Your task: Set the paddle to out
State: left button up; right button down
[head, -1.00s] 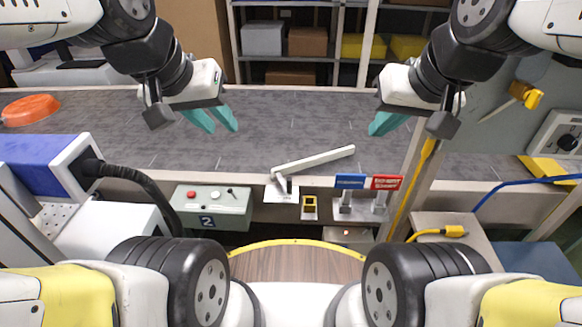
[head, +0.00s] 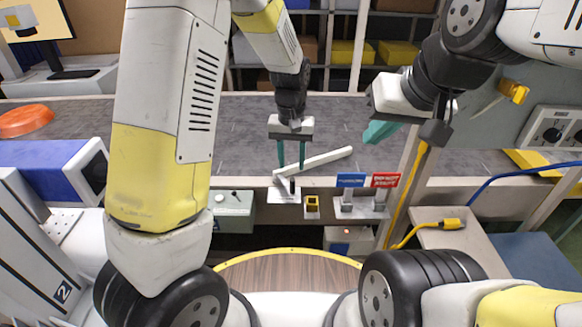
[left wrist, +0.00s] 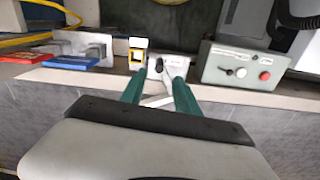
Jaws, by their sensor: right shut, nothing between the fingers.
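The paddle is a pale bar (head: 328,157) reaching out over the grey conveyor belt, slanting to the far right from its pivot at the near rail. Its white mounting plate (head: 283,196) has a small upright dark lever. My left gripper (head: 291,166) points down over the paddle's pivot end, its teal fingers apart. In the left wrist view, part of the paddle (left wrist: 157,101) shows between the open fingers (left wrist: 155,85); I cannot tell whether they touch it. My right gripper (head: 376,132) is shut and empty over the belt, right of the paddle.
A control box (head: 233,205) with buttons is to the left. An orange pan (head: 25,121) lies on the belt at far left.

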aim_at(292, 192)
pick_arm(q)
notch_tip(292, 192, down, 8)
jog(key=shift+d+f, duration=0.15)
jog(key=shift+f, duration=0.1)
grip_shut()
dwell(0.3)
dwell(1.3)
